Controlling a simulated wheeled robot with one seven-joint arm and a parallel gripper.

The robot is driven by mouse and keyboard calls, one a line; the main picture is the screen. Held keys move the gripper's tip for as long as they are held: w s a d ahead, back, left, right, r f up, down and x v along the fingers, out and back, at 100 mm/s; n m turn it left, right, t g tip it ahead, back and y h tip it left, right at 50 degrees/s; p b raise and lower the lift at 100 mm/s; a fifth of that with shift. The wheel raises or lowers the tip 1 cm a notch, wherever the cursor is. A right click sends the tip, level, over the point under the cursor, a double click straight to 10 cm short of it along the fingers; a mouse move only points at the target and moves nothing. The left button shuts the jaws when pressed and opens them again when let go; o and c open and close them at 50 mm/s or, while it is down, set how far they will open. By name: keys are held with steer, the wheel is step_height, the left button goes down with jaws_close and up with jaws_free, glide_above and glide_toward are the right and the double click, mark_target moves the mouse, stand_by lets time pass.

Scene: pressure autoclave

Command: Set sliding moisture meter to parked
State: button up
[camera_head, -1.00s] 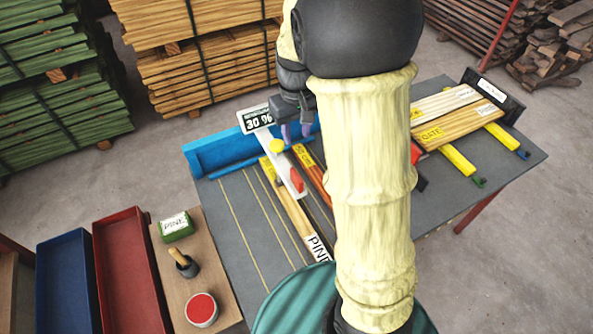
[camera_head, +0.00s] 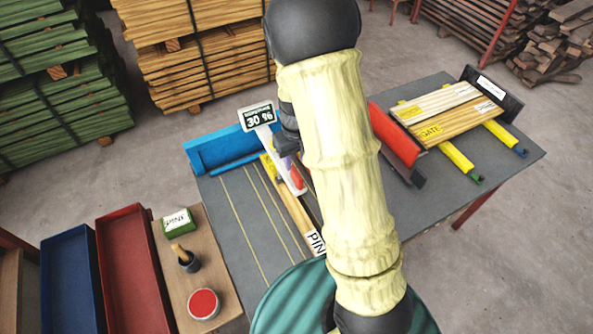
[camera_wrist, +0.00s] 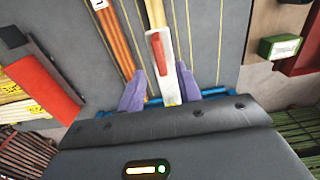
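The moisture meter is a white bar with a display (camera_head: 258,117) reading 30 % at its far end. It lies along a pale board (camera_head: 298,212) with a PINE label. A red handle (camera_head: 297,178) is on the bar; it also shows in the wrist view (camera_wrist: 160,52). My gripper (camera_wrist: 160,76) is open, with one purple finger on each side of the white bar, on the display side of the red handle. A gap shows beside each finger.
A blue rail (camera_head: 213,152) runs along the table's far edge. A red bar (camera_head: 393,135) and labelled boards (camera_head: 452,124) on yellow supports lie to the right. A green block (camera_head: 178,221), a brush pot (camera_head: 188,262) and a red tin (camera_head: 203,304) stand at left.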

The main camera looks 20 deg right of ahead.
mark_target(297, 171)
step_height(297, 171, down, 6)
steer(key=shift+f+p, duration=0.25)
steer(key=shift+p, duration=0.25)
jaws_close()
